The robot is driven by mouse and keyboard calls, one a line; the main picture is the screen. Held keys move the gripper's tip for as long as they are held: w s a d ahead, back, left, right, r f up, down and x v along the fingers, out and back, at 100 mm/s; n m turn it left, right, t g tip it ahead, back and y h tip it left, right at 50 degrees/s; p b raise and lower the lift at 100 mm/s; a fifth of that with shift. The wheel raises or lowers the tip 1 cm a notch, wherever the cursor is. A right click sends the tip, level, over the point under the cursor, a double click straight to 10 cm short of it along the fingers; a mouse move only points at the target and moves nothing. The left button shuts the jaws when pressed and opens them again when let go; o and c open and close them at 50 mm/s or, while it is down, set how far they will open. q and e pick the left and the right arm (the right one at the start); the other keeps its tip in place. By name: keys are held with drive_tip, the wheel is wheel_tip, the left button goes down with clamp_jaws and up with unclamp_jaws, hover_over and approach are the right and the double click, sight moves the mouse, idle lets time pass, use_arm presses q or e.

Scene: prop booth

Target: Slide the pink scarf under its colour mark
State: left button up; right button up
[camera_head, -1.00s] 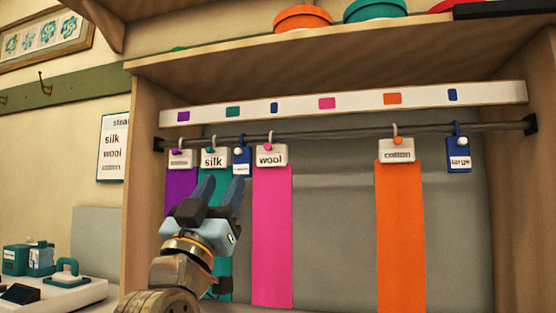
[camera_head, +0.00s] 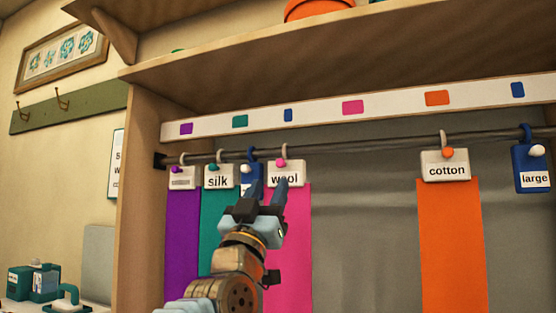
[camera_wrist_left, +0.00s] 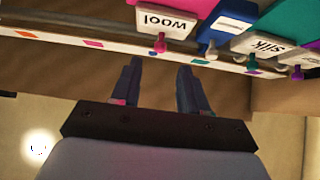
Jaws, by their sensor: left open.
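The pink scarf (camera_head: 290,250) hangs from the rod by a white "wool" clip tag (camera_head: 286,174) with a pink knob. Its pink colour mark (camera_head: 356,107) is on the white strip above, to the right of the scarf. My left gripper (camera_head: 267,190) is open, its fingers pointing up in front of the scarf's left edge and the lower part of the wool tag. In the left wrist view, which appears upside down, the open fingers (camera_wrist_left: 157,80) point toward the wool tag (camera_wrist_left: 166,23), with nothing between them. My right gripper is not in view.
The rod (camera_head: 370,146) also carries a purple scarf (camera_head: 182,240), a teal scarf (camera_head: 213,225), a blue tag (camera_head: 251,172) close left of the wool tag, an orange scarf (camera_head: 450,240) and a blue "large" tag (camera_head: 532,169). The rod between pink and orange is free.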

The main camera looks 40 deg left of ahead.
sight(279, 165)
use_arm(q)
drive_tip(key=p+x, duration=0.2)
drive_tip(key=x, duration=0.4)
drive_tip(key=shift+w+r, duration=0.15)
drive_tip(key=shift+r, duration=0.15)
drive_tip(key=shift+c, duration=0.3)
clamp_jaws()
